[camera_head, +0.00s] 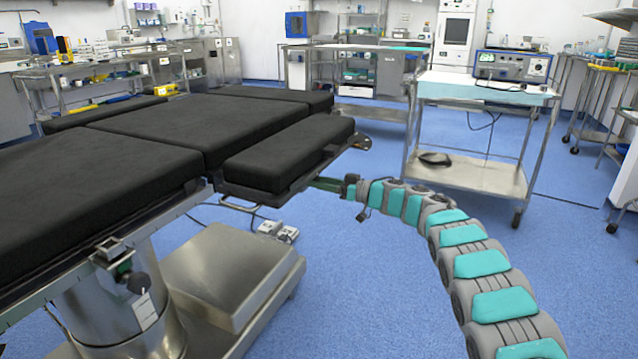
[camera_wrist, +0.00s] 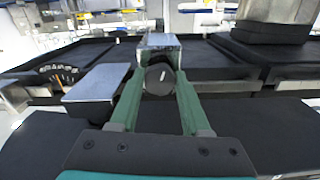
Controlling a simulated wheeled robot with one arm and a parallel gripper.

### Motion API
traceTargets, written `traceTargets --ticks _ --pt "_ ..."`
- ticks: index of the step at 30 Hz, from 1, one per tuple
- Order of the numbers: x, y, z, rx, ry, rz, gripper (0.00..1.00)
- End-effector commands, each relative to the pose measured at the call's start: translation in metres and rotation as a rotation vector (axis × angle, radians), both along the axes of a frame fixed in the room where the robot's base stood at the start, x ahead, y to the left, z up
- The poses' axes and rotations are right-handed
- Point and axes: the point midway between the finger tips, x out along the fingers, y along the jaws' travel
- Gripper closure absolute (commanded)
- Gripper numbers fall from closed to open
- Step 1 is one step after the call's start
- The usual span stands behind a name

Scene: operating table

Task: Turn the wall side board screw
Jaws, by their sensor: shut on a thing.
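The operating table's narrow black side board (camera_head: 290,150) juts out at the table's near right end. My gripper (camera_head: 326,184) reaches in from the right, just below the board's end. In the wrist view its two green fingers (camera_wrist: 158,82) are closed on a dark round screw knob (camera_wrist: 158,76) with a short white mark on its face. A metal clamp block (camera_wrist: 158,41) sits directly above the knob. In the head view the gripped knob is hidden by the board and fingers.
The black table top (camera_head: 190,125) fills the left. A second clamp with a dark knob (camera_head: 135,282) hangs on the near rail. A steel cart (camera_head: 470,175) stands behind my arm. Blue floor (camera_head: 330,290) is open below. A metal plate (camera_wrist: 98,82) lies left of the fingers.

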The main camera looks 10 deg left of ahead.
Motion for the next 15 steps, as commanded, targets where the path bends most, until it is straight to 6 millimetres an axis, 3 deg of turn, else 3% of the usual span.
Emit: traceTargets --ticks 1,7,15 --pt "0.0000 0.0000 -0.0001 0.000 0.000 0.000 0.76" --pt "-0.0001 0.0000 -0.0002 0.000 0.000 0.000 0.99" --pt "-0.0001 0.0002 0.0001 -0.003 -0.008 0.000 1.00"
